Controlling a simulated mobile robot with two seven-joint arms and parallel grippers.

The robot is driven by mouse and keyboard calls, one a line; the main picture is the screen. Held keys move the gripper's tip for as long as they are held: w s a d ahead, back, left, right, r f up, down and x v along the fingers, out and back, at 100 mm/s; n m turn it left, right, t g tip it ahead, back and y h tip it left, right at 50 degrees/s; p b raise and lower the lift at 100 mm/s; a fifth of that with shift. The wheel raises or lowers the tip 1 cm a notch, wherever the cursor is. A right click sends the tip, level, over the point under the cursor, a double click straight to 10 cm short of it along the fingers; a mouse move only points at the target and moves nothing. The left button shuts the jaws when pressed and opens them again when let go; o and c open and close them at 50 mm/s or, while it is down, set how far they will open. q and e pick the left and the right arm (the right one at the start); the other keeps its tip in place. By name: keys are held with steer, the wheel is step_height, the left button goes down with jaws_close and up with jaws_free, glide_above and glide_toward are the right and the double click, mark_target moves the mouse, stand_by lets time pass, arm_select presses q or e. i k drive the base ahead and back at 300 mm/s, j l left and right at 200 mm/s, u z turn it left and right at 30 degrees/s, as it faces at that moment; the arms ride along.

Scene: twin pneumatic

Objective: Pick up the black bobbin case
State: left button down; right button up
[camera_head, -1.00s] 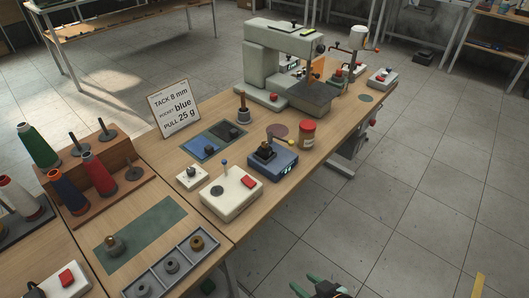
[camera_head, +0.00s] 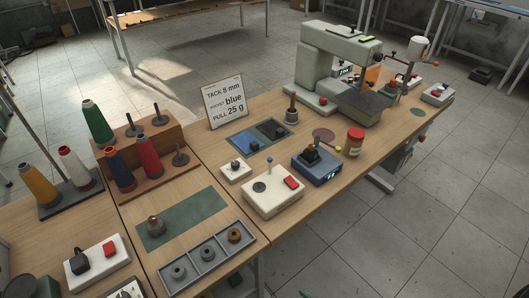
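I cannot tell for certain which piece is the black bobbin case. A grey tray (camera_head: 206,262) at the front edge of the table holds two grey ring-shaped pieces (camera_head: 179,272) and a brass-coloured one (camera_head: 234,235), each in its own compartment. A dark knobbed piece (camera_head: 155,227) stands on the green mat (camera_head: 196,211). A black block (camera_head: 311,156) sits on the blue device.
A white box with a red button (camera_head: 273,194) and the blue device (camera_head: 318,170) stand right of the tray. Thread cones on a wooden rack (camera_head: 152,146) stand behind the mat. A sewing machine (camera_head: 340,68) is farther right. Open floor lies in front of the table.

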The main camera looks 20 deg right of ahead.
mark_target(310, 157)
steer(key=l+u, duration=0.2)
steer(key=u, duration=0.15)
steer(key=l+u, duration=0.25)
steer(key=u, duration=0.15)
steer(key=l+u, duration=0.2)
steer(key=u, duration=0.15)
steer(key=k+l+u, duration=0.15)
steer(key=l+u, duration=0.15)
steer(key=k+l+u, duration=0.3)
steer(key=l, duration=0.2)
steer(key=i, duration=0.1)
